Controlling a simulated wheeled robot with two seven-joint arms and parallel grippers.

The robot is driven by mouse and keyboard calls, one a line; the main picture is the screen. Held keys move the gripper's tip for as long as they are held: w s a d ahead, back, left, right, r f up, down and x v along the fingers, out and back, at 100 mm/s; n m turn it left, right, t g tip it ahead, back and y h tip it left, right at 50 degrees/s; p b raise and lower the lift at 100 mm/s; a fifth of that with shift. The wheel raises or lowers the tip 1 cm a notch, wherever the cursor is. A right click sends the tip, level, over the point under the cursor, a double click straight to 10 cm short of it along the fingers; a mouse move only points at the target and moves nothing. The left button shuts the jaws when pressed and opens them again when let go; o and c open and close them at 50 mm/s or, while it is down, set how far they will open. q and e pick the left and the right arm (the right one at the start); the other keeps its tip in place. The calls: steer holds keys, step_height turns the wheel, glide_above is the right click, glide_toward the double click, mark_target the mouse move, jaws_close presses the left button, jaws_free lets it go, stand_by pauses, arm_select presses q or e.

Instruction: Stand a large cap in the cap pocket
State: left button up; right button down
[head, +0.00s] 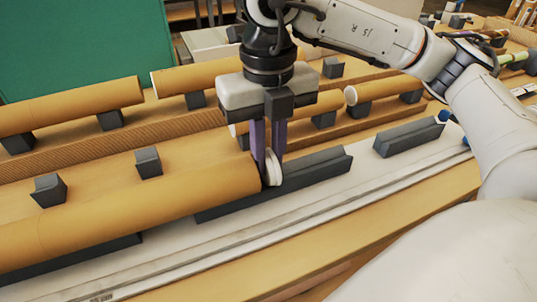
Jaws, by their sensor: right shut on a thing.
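My right gripper (268,158) points down with its fingers shut on a white round cap (272,173). The cap is upright on its edge, at the right end of the large brown tube (130,212) in front. I cannot tell whether the cap touches the tube end or sits in it, as the fingers hide part of it. A dark grey long block (318,174) lies just right of the cap. I cannot make out for sure which part is the cap pocket. My left gripper is not in view.
More brown tubes (70,108) rest on dark blocks behind. A second grey long block (409,137) lies to the right. Small dark blocks (148,162) stand on the wooden surface. A pale rail (330,209) runs along the front. A green panel (80,45) stands at back left.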

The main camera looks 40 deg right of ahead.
steer(key=c, duration=1.6)
jaws_free()
steer(key=shift+c, duration=0.2)
steer(key=shift+r, duration=0.1)
step_height(320, 180, up, 10)
steer(key=p, duration=0.1)
steer(key=shift+d+p, duration=0.15)
steer(key=shift+p, duration=0.25)
steer(key=shift+s, duration=0.1)
